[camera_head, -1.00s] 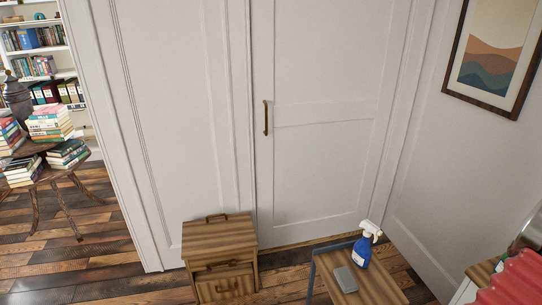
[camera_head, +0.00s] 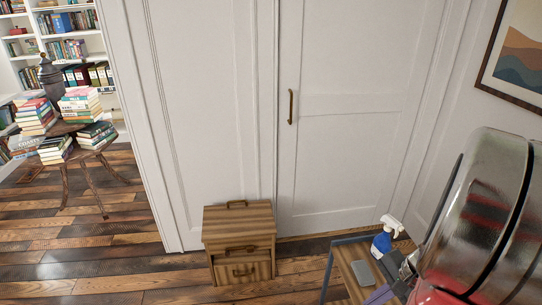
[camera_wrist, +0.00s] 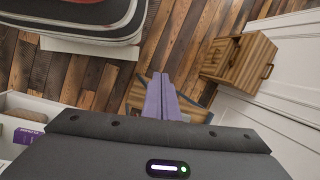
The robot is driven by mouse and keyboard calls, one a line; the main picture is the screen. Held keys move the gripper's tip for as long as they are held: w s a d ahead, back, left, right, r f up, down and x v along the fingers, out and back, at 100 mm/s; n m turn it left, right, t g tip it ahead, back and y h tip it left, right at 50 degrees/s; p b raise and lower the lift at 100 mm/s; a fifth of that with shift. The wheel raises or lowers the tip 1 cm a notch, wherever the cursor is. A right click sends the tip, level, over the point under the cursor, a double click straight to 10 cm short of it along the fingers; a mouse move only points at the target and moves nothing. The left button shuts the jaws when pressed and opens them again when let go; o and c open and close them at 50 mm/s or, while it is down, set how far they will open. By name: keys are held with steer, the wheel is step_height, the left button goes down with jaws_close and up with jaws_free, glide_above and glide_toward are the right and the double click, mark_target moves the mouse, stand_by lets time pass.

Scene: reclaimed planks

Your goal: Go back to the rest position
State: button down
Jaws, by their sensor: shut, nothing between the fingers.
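My gripper (camera_wrist: 162,93) shows in the wrist view with its two purple fingers pressed together and nothing between them. It is also partly visible in the head view (camera_head: 378,295), low at the right, in front of a small table (camera_head: 345,262). A blue spray bottle with a white head (camera_head: 382,243) stands upright on that table. A grey flat block (camera_head: 362,273) lies beside it. My arm fills the right side of the head view and hides part of the table and the wall behind.
A wooden cabinet (camera_head: 239,222) stands on the plank floor by the white door (camera_head: 345,160). At the left, a round table (camera_head: 88,148) bears several stacks of books (camera_head: 76,105), with a bookshelf behind. The floor at lower left (camera_head: 100,245) is clear.

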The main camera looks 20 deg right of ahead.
steer(key=w+a+r+n+t+h, duration=0.1)
steer(key=w+a+r+n, duration=0.2)
steer(key=a+r+n, duration=0.5)
steer(key=w+a+r+n+t+h, duration=0.1)
steer(key=w+a+r+n, duration=0.2)
steer(key=a+r+n, duration=0.6)
steer(key=a+r, duration=0.2)
steer(key=a, duration=0.6)
steer(key=shift+a+r+n+t+h, duration=0.15)
steer(key=shift+r+n+t+h, duration=0.15)
steer(key=shift+r, duration=0.05)
